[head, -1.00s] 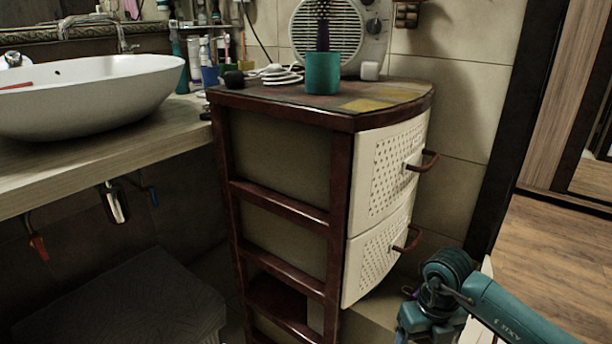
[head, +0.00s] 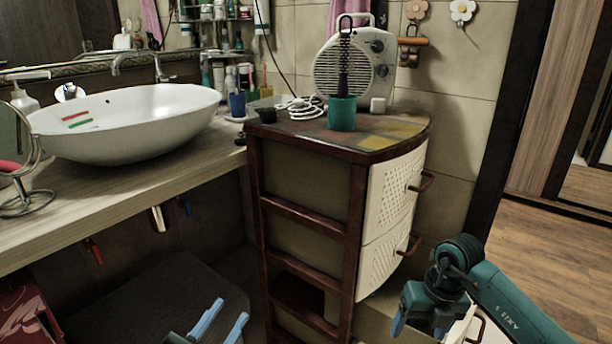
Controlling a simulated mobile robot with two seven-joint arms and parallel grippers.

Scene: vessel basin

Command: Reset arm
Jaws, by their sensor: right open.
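My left gripper (head: 231,310) shows at the bottom of the head view, left of the drawer cabinet. Its two blue fingers are apart with nothing between them, in front of a dark flat-topped stool or box. My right gripper (head: 416,331) hangs at the lower right, its teal arm coming in from the right edge. Its blue fingers point down, partly cut off by the frame's bottom. It is open, in front of the lower right side of the cabinet, and I see nothing held.
The brown-framed cabinet (head: 310,213) stands between my grippers, with a teal cup (head: 342,117) and a white heater (head: 355,68) on top. A white basin (head: 130,125) sits on the counter (head: 150,176) at left. Wooden floor (head: 535,240) is clear at right.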

